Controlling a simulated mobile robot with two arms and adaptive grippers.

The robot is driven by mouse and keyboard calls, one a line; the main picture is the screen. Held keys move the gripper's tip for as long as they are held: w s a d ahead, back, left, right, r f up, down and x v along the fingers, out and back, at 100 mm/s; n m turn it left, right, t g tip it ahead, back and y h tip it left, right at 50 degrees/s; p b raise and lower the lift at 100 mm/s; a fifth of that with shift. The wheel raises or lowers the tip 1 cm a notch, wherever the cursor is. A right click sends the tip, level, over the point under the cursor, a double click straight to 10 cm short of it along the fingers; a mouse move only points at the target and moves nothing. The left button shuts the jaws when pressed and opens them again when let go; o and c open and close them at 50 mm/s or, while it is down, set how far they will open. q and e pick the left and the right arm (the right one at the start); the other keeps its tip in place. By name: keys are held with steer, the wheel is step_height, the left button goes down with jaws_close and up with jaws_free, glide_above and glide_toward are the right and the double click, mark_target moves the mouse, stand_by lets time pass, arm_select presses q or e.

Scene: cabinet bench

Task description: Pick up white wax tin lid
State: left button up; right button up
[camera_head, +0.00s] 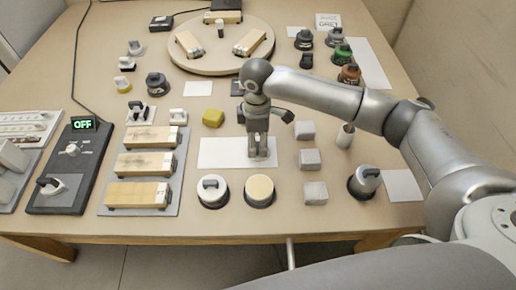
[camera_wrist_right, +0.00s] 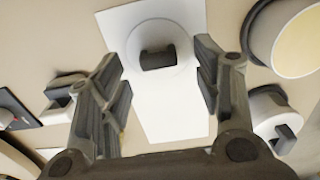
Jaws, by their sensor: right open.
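A round white lid with a dark grip (camera_wrist_right: 158,60) lies on a white mat (camera_wrist_right: 185,125) in the right wrist view, between my fingers and ahead of them. In the head view the mat (camera_head: 222,152) lies at the middle of the bench, and my gripper mostly hides the lid. An open tin with cream wax (camera_head: 259,188) stands just in front of the mat; it also shows in the wrist view (camera_wrist_right: 298,45). My right gripper (camera_head: 259,153) points down over the mat's right part. It is open, with nothing between its fingers. My left gripper is out of view.
A white-lidded tin (camera_head: 212,190) stands left of the wax tin. Grey blocks (camera_head: 309,159) stand to the right, with a grey tin (camera_head: 364,182) beyond. A tray with wooden blocks (camera_head: 172,195) lies left. A round turntable (camera_head: 222,66) stands at the back.

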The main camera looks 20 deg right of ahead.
steer(key=shift+f, duration=1.3)
steer(key=c, duration=0.9)
steer(key=shift+r, duration=0.1)
